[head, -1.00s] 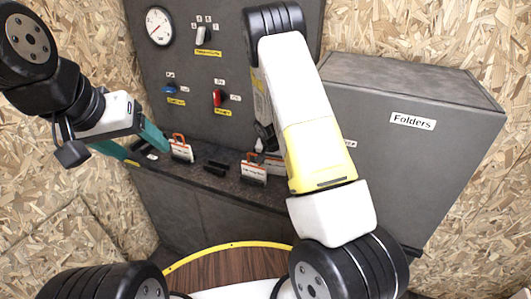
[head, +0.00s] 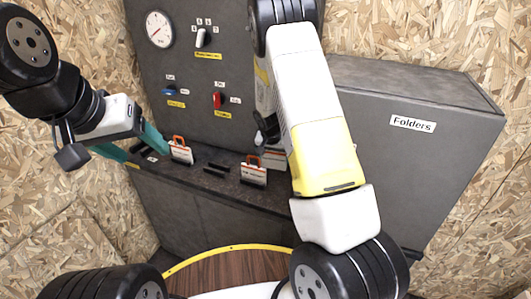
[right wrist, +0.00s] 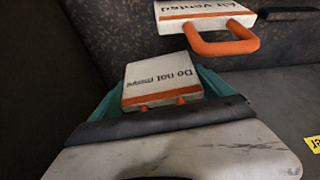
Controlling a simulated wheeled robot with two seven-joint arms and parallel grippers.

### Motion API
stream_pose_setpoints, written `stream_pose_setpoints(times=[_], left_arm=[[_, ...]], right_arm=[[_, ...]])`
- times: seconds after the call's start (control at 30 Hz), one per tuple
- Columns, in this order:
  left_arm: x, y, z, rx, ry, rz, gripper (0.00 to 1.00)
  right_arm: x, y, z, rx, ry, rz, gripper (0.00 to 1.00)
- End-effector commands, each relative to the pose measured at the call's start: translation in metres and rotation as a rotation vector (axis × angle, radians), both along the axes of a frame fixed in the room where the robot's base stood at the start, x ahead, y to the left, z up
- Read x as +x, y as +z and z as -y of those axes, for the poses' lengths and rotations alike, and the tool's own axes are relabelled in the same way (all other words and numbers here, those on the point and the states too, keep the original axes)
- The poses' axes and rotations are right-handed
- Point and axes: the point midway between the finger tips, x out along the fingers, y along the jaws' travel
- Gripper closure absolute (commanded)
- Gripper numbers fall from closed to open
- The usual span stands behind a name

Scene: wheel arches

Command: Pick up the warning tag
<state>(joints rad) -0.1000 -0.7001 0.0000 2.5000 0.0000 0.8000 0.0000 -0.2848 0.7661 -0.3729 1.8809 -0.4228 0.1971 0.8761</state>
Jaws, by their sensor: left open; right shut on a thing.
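In the right wrist view, my right gripper (right wrist: 160,98) is shut on a white warning tag (right wrist: 160,78) with an orange stripe, reading "Do not move" upside down. The tag sits between the teal fingers, and its orange handle is mostly hidden by the gripper. In the head view my right arm hides this gripper. A second tag (right wrist: 205,12), reading "Air vented", has an orange handle and lies beyond the held one. In the head view, tags stand on the ledge at left (head: 181,152) and middle (head: 254,174); another (head: 275,159) is partly behind my right arm. My left gripper (head: 145,154) is open and empty near the left tag.
The dark ledge (head: 215,186) also bears black slotted holders (head: 215,168). Behind it is a grey panel with a gauge (head: 159,29), a selector knob (head: 201,37), a blue switch (head: 169,90) and a red switch (head: 217,100). A grey "Folders" box (head: 415,160) stands at right.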

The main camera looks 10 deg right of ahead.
Motion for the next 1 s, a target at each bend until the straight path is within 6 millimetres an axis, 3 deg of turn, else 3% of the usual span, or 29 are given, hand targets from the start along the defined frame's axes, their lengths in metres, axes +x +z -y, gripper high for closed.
stream_pose_setpoints(times=[0.1,0.6,0.8,1.0], left_arm=[[0.0,0.0,0.0,0.0,0.0,0.0,0.33],[0.0,0.0,0.0,0.0,0.0,0.0,0.33],[0.0,0.0,0.0,0.0,0.0,0.0,0.33],[0.0,0.0,0.0,0.0,0.0,0.0,0.33]], right_arm=[[0.002,0.037,0.0,0.002,0.001,0.008,0.57],[0.001,0.161,0.0,0.002,0.002,0.005,0.57],[0.001,0.201,-0.001,0.002,0.002,0.005,0.57],[0.001,0.228,-0.001,0.001,0.002,0.004,0.57]])
